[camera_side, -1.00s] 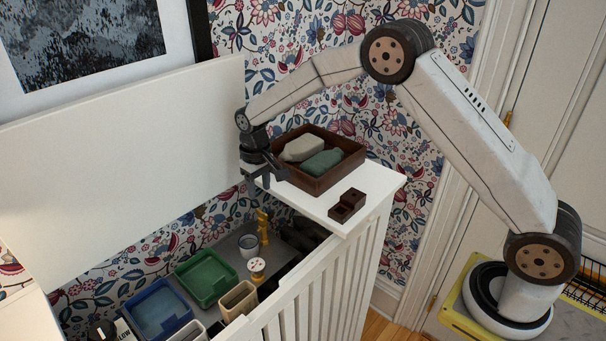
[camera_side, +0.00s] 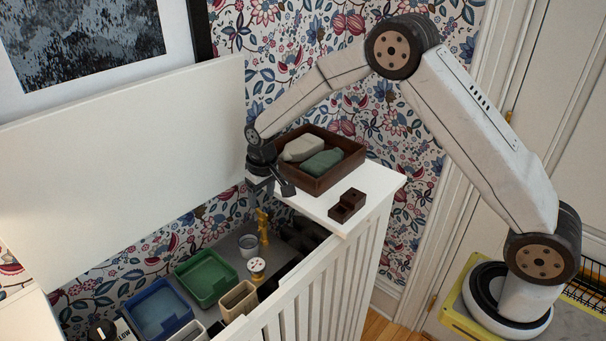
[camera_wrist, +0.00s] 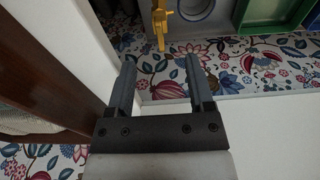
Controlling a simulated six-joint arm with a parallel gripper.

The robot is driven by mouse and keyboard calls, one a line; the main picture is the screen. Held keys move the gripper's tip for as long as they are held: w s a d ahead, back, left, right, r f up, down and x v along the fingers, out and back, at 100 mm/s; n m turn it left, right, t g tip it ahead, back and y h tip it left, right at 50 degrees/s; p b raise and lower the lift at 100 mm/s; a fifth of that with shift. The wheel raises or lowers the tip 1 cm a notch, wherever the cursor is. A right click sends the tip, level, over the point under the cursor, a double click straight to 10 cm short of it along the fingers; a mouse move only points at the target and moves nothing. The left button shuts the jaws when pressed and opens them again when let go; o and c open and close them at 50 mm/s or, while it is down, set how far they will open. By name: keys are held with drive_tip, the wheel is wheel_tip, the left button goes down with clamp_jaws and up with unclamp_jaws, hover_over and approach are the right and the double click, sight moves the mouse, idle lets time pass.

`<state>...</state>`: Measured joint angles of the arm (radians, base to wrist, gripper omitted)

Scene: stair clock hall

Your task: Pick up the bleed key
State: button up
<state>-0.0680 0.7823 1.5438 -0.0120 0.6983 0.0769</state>
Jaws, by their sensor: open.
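A yellow, brass-coloured upright piece, which looks like the bleed key (camera_side: 263,226), stands inside the open white cabinet in the side view. In the wrist view the bleed key (camera_wrist: 160,22) shows at the top, ahead of the fingertips and roughly in line with the gap between them. My gripper (camera_side: 272,188) is open and empty, above the key at the edge of the white top. The wrist view shows the two fingers of my gripper (camera_wrist: 159,60) spread apart with nothing between them.
A brown tray (camera_side: 337,180) and small brown block (camera_side: 347,205) sit on the white top (camera_side: 385,182). Inside are a grey cup (camera_side: 248,246), green bin (camera_side: 205,278), blue bin (camera_side: 158,311) and beige box (camera_side: 238,301). The slatted front (camera_side: 345,275) borders the opening.

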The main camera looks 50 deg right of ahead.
sight(261, 210)
drive_tip(key=shift+w+f, duration=0.15)
drive_tip(key=shift+f, duration=1.15)
drive_tip(key=shift+w+f, duration=0.15)
drive_tip(key=shift+f, duration=1.15)
drive_tip(key=shift+w+f, duration=0.15)
drive_tip(key=shift+f, duration=1.15)
clamp_jaws()
